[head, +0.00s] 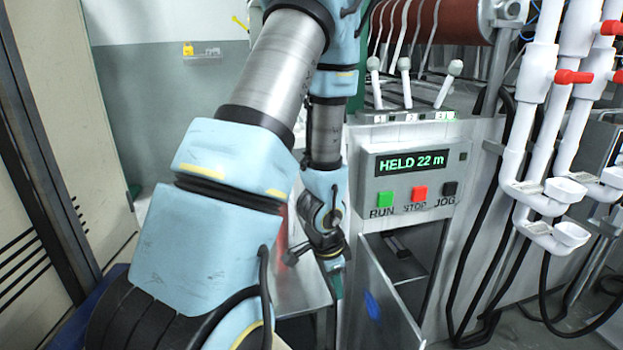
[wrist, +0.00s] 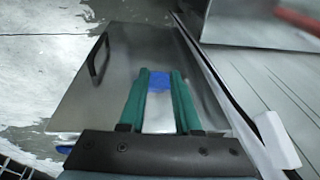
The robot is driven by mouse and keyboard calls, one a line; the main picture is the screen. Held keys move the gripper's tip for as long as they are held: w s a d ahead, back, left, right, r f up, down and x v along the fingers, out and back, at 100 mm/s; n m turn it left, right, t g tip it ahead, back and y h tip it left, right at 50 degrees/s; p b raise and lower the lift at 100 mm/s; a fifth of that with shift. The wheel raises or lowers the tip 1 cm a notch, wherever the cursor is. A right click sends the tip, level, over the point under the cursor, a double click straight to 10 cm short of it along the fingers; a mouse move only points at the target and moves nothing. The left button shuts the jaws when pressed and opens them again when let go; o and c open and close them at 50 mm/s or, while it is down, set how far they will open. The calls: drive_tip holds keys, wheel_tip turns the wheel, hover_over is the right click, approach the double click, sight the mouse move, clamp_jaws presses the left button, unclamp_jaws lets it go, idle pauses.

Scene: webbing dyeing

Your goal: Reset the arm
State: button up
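My arm comes down through the left and middle of the head view. A blue patch shows through that gap and looks to lie on the steel panel beyond. No held object is visible.
The control box (head: 412,178) reads "HELD 22 m", with green, red and black buttons. The steel panel (head: 388,300) stands out beside an opening below it; its black handle (wrist: 98,57) shows in the wrist view. White pipes (head: 545,120) with red valves stand at right. Three levers (head: 404,82) sit above.

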drive_tip(key=a+r+n+p, duration=0.1)
drive_tip(key=a+r+n, duration=0.3)
drive_tip(key=r, duration=0.3)
drive_tip(key=s+a+r+n+y+p, duration=0.1)
drive_tip(key=a+r+n, duration=0.3)
drive_tip(key=r, duration=0.4)
drive_tip(key=s+a+r+n+p, duration=0.1)
drive_tip(key=a+r+n+p, duration=0.1)
drive_tip(key=a+r+n, duration=0.2)
wheel_tip(320, 180, up, 4)
drive_tip(key=shift+s+a+f+n+y+p, duration=0.15)
drive_tip(key=shift+a+f+n+y+p, duration=0.2)
drive_tip(key=shift+n, duration=0.65)
drive_tip(key=shift+r, duration=0.1)
